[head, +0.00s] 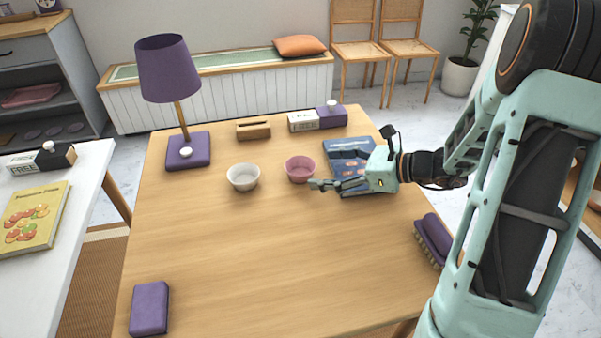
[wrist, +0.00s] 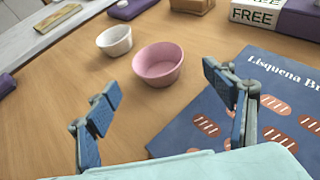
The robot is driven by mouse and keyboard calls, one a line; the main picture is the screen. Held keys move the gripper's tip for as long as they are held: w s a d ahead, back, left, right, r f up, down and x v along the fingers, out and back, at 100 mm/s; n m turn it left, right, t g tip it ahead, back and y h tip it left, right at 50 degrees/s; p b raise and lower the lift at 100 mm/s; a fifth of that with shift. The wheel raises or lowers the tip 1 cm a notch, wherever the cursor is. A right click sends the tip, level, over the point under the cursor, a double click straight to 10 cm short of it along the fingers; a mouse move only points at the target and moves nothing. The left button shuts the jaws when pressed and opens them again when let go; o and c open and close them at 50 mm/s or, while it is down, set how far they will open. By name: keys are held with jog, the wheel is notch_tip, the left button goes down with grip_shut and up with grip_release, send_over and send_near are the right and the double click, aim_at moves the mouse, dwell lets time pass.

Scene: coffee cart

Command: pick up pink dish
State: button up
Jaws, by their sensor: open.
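The pink dish (head: 300,169) is a small round bowl standing upright and empty on the wooden table, right of a white bowl (head: 243,177). In the wrist view the pink dish (wrist: 158,64) lies ahead of my gripper, between the lines of its two fingers. My gripper (head: 318,169) is open, with its fingers pointing left toward the dish. In the wrist view my gripper (wrist: 168,105) has nothing between its fingers. It is over the blue book (head: 345,150), close to the dish's right side. I cannot tell whether a finger touches the dish.
The white bowl (wrist: 115,41) stands close beside the dish. A purple lamp (head: 187,150), a wooden holder (head: 253,131) and a FREE box (head: 302,121) are at the back. A purple brush (head: 432,239) lies at the right edge, a purple block (head: 149,308) at front left. The table's middle front is clear.

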aim_at(290, 168)
jog(key=b+x, duration=0.1)
jog(key=x, duration=0.5)
jog(key=shift+r+b, duration=0.1)
jog(key=shift+b, duration=0.25)
jog(key=c, duration=1.3)
